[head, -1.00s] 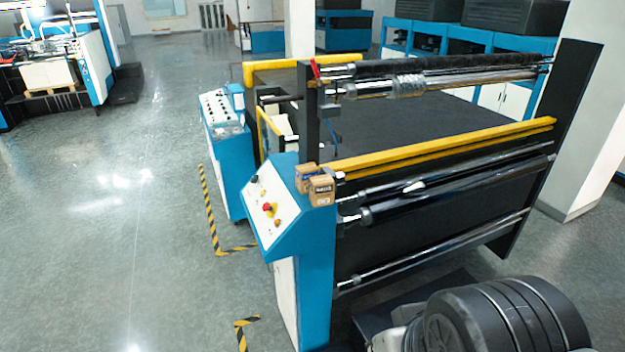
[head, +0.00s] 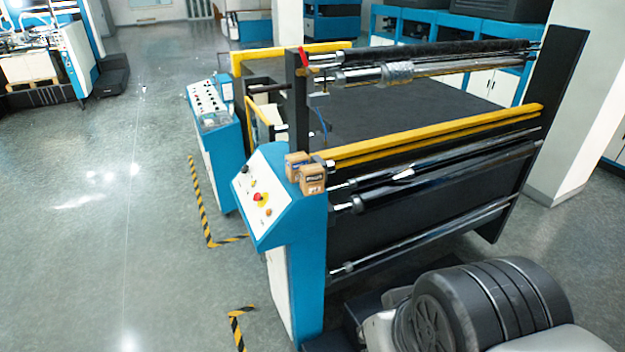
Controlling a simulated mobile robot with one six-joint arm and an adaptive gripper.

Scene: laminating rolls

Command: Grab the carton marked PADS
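Two small brown cartons sit side by side, close together, on the top of a blue machine console. The nearer carton (head: 312,180) has a dark label with light lettering on its front, too small to read surely. The other carton (head: 296,164) is just behind it to the left and partly hidden by it, and I cannot read any marking on it. I cannot tell which one is marked PADS. I do not see my gripper in the head view.
The console (head: 305,235) has a sloped white panel (head: 257,196) with a red knob. Long rollers (head: 440,180) and a yellow bar (head: 430,137) extend right from the cartons. A black post (head: 297,105) rises behind them. Open grey floor (head: 110,220) lies left, with striped tape (head: 201,205).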

